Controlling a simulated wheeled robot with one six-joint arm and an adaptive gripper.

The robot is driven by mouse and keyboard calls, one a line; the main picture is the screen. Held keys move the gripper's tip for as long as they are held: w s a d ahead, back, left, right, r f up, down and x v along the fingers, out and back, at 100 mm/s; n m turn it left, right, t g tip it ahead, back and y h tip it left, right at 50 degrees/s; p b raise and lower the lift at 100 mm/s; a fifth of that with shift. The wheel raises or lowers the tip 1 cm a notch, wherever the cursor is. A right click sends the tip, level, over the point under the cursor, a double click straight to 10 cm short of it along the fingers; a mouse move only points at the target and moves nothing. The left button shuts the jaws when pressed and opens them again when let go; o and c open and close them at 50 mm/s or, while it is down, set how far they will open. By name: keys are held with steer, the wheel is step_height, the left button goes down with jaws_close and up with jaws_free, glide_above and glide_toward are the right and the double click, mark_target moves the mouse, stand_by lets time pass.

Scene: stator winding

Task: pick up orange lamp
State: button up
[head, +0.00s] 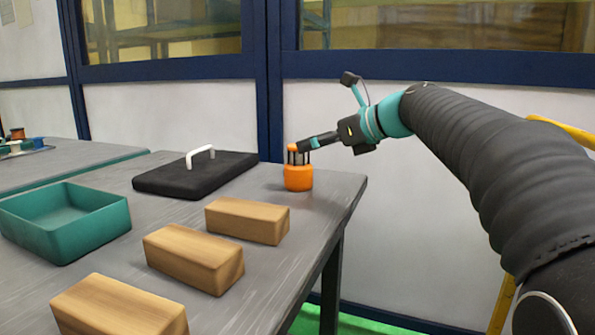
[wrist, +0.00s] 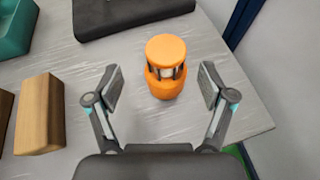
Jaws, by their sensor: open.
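The orange lamp (head: 298,178) stands upright near the far right corner of the grey table. It has an orange base, an orange cap and dark posts around a pale middle. In the wrist view the lamp (wrist: 166,66) is in the upper middle, just ahead of and between my fingertips. My gripper (wrist: 160,91) is open, with one finger on each side of the lamp and a gap to both. In the head view my gripper (head: 308,145) reaches in from the right at the height of the lamp's upper part and covers some of it.
A black slab (head: 190,180) with a white handle lies left of the lamp. Several wooden blocks (head: 247,222) line the table's near side. A teal tray (head: 100,226) sits at the left. The table (head: 330,195) is bare right of the lamp, with its edge close by.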

mark_target(298, 167)
steer(key=shift+w+d+x, duration=0.1)
steer(key=shift+w+x, duration=0.05)
steer(key=shift+x, duration=1.45)
steer(key=shift+w+d+x, duration=0.1)
steer(key=shift+x, duration=1.5)
steer(key=shift+d, duration=0.1)
steer(key=c, duration=1.3)
steer(key=shift+c, duration=0.6)
steer(key=shift+r, duration=0.1)
